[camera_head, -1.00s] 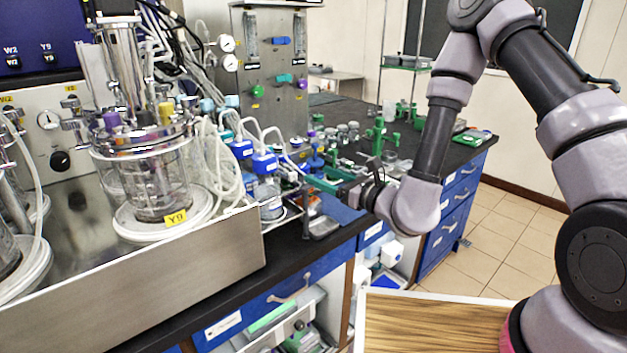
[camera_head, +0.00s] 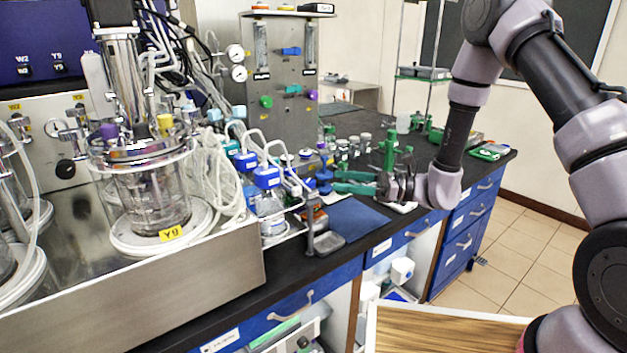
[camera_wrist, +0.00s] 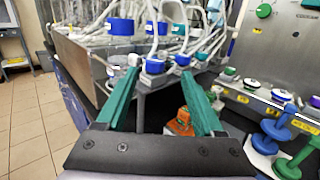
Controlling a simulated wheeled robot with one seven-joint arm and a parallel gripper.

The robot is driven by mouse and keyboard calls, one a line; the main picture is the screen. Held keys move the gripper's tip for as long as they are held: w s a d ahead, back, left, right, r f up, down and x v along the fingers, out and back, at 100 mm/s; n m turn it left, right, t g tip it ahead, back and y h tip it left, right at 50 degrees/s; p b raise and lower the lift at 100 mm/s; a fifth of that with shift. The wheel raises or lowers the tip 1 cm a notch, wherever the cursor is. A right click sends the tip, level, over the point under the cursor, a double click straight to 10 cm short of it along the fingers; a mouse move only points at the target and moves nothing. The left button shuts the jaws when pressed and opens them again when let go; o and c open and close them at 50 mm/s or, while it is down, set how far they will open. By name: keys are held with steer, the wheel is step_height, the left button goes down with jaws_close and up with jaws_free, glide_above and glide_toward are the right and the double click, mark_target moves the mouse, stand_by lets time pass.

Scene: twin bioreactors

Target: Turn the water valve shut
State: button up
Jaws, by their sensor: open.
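The steel panel (camera_head: 280,75) behind the bench carries several coloured valve handles: a blue one (camera_head: 291,51), a green knob (camera_head: 266,102), a teal one (camera_head: 293,89) and a purple knob (camera_head: 312,95). I cannot read which is the water valve. My gripper (camera_head: 345,182) has green fingers spread apart and empty, low over the bench in front of the panel. In the wrist view the fingers (camera_wrist: 158,85) point towards blue-capped bottles, touching nothing clearly. The panel shows at the right there, with a green knob (camera_wrist: 263,11) and a row of caps or knobs below.
A glass bioreactor (camera_head: 148,195) with tubes stands in a steel tray (camera_head: 190,285) at left. Blue-capped bottles (camera_head: 268,190), an orange item (camera_wrist: 180,124) and blue and green spool-shaped items (camera_wrist: 272,135) crowd the bench. A blue mat (camera_head: 355,217) lies clear near the front edge.

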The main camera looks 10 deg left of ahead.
mark_target(309, 180)
steer(key=a, duration=0.3)
steer(key=s+a+g, duration=0.1)
steer(key=a, duration=0.2)
steer(key=a+n+g+h, duration=0.1)
steer(key=a, duration=0.2)
steer(key=shift+s+f, duration=0.3)
steer(key=shift+f, duration=0.05)
jaws_close()
